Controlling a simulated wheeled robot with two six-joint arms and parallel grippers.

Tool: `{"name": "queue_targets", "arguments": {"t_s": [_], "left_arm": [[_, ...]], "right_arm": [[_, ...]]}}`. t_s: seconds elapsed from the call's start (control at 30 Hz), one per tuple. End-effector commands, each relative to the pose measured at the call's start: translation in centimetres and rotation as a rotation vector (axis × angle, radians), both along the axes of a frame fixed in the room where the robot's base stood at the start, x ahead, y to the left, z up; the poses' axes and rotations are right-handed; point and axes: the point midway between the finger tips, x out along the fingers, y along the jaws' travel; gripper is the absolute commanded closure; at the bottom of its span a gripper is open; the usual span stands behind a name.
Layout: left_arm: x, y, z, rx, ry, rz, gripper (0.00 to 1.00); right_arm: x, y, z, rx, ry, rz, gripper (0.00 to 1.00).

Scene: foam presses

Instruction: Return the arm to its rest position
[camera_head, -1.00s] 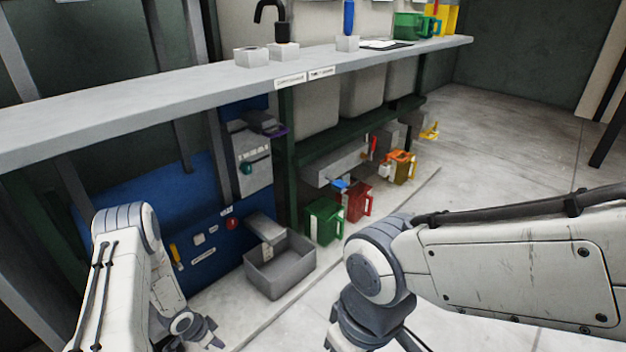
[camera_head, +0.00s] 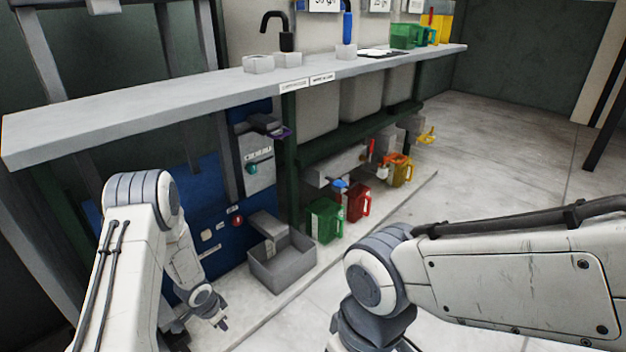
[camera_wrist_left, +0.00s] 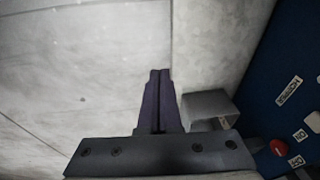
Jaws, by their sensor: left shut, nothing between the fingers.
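My left arm comes in at the lower left of the head view, bent downward. Its gripper (camera_head: 221,324) hangs low over the floor, left of and nearer than the grey bin. In the left wrist view the left gripper (camera_wrist_left: 160,72) has its two dark fingers together, with nothing between them. My right arm crosses the lower right of the head view. Its gripper is cut off by the bottom edge, so its jaws do not show.
The grey open bin (camera_head: 282,275) stands on the floor by the blue press panel (camera_head: 212,262). A green jug (camera_head: 325,221), a red jug (camera_head: 358,203) and an orange jug (camera_head: 400,171) stand beyond it. A long grey counter (camera_head: 150,101) runs above. Floor at right is clear.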

Motion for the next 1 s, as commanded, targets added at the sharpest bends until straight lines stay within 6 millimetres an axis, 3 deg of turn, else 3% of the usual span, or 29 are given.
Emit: {"name": "queue_targets", "arguments": {"t_s": [0.2, 0.37, 0.5, 0.7, 1.0], "left_arm": [[1.2, -3.6, 8.6, 0.078, -0.015, 0.027, 1.0], [-0.7, -8.5, 17.4, 0.12, -0.013, 0.067, 1.0], [-5.0, -13.0, 24.4, 0.118, 0.001, 0.102, 1.0], [-13.7, -17.8, 31.5, 0.066, 0.06, 0.125, 1.0], [-24.3, -20.3, 36.3, -0.021, 0.174, 0.103, 1.0]], "right_arm": [[0.0, 0.0, 0.9, 0.0, 0.0, 0.0, 0.5], [0.0, 0.0, 1.7, 0.0, 0.0, 0.0, 0.5], [0.0, 0.0, 2.3, 0.0, 0.0, 0.0, 0.5], [0.0, 0.0, 3.2, 0.0, 0.0, 0.0, 0.5], [0.0, 0.0, 4.0, 0.0, 0.0, 0.0, 0.5]]}}
